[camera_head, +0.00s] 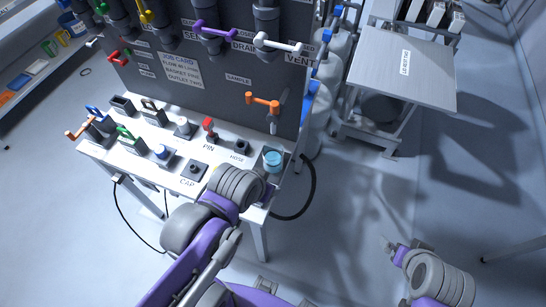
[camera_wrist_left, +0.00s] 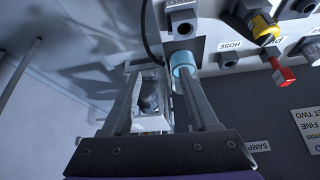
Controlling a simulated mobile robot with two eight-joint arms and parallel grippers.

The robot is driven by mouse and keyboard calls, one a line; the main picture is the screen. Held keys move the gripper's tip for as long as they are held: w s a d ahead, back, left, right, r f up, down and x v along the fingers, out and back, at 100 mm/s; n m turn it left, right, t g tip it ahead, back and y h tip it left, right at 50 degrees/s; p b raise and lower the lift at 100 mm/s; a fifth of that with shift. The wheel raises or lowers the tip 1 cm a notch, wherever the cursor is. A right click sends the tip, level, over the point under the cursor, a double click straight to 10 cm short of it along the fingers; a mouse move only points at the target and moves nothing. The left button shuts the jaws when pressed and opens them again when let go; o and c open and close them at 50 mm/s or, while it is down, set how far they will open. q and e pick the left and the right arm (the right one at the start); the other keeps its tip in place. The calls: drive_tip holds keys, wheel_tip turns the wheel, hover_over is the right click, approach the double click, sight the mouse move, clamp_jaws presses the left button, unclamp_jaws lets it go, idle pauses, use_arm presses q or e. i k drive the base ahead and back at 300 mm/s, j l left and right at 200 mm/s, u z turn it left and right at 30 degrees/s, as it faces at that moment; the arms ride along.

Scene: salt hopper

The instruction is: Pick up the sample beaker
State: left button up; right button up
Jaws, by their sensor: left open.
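The sample beaker (camera_head: 272,160) is a small clear cup with light-blue contents, standing upright at the right end of the white bench. The beaker also shows in the left wrist view (camera_wrist_left: 184,61), where the right-hand finger partly hides it. My left gripper (camera_wrist_left: 160,75) is open and empty. Its fingers reach toward the beaker, which appears by the right-hand fingertip rather than centred between the fingers; I cannot tell whether they touch. In the head view my left wrist hides most of this gripper. My right gripper (camera_head: 388,244) hangs over the floor, away from the bench.
The bench (camera_head: 143,153) holds several fittings, including a red-handled pin (camera_head: 209,127) and a hose fitting (camera_head: 241,146) left of the beaker. A dark panel (camera_head: 190,70) with valves stands behind. A black hose (camera_head: 309,182) loops off the right end. A grey cart (camera_head: 402,62) stands at back right.

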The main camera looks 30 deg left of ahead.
sight(272, 151)
drive_tip(key=l+u, duration=0.5)
drive_tip(key=l, duration=0.3)
drive_tip(key=l+u, duration=0.45)
drive_tip(key=l, duration=0.4)
